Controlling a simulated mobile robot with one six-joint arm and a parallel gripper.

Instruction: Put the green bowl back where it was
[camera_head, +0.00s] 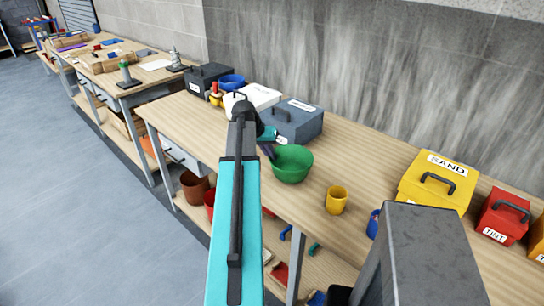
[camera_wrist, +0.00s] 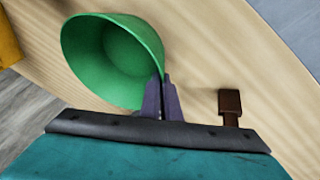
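The green bowl (camera_head: 293,166) is at the workbench (camera_head: 362,166), right of my arm's end in the head view. In the wrist view the green bowl (camera_wrist: 105,62) shows its open inside at the upper left. My gripper (camera_wrist: 163,82) has its two dark fingers close together at the bowl's near rim, with the bowl wall between their tips. In the head view my gripper (camera_head: 270,151) is partly hidden by my arm. I cannot tell whether the bowl touches the bench top.
A grey toolbox (camera_head: 292,122) stands close behind the bowl, with a white box (camera_head: 262,96) left of it. A yellow cup (camera_head: 336,200) stands to the right, then a yellow SAND box (camera_head: 438,183) and a red TINT box (camera_head: 503,217). A small brown object (camera_wrist: 230,104) lies beside my fingers.

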